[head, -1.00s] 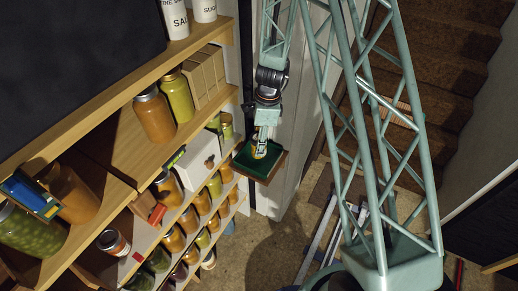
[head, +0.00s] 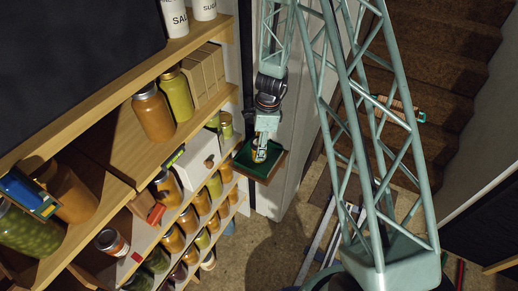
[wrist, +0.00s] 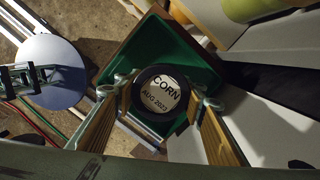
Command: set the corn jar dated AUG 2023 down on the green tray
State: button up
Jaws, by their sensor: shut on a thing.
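The corn jar (wrist: 157,84) shows its round lid from above in the wrist view, with a dark rim and a pale label reading CORN, AUG 2023. My gripper (wrist: 160,104) is shut on it, with a finger on each side. In the head view, the jar (head: 257,151) is mostly hidden by my gripper (head: 261,152). The green tray (head: 274,163) has a brown rim and lies directly below the jar; it also shows in the wrist view (wrist: 150,46). I cannot tell whether the jar's base touches the tray.
Wooden shelves (head: 105,127) with several jars stand left of the tray. A white box (head: 198,154) sits on a shelf near it. In the wrist view a large jar (wrist: 252,10) is close at the upper right. The tray around the held jar looks clear.

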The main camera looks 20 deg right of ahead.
jog(key=o, duration=1.1)
jog(key=shift+c, duration=0.2)
jog(key=shift+r, duration=0.1)
jog(key=shift+s+d+r+p, duration=0.1)
jog(key=shift+d+r+p, duration=0.25)
jog(key=shift+r, duration=1.65)
jog(key=shift+s+d+r+p, duration=0.1)
jog(key=shift+r+p, duration=0.35)
jog(key=shift+r, duration=1.5)
jog(key=shift+d+r+p, duration=0.25)
jog(key=shift+r+p, duration=0.15)
jog(key=shift+r, duration=1.6)
jog(key=shift+r, duration=0.1)
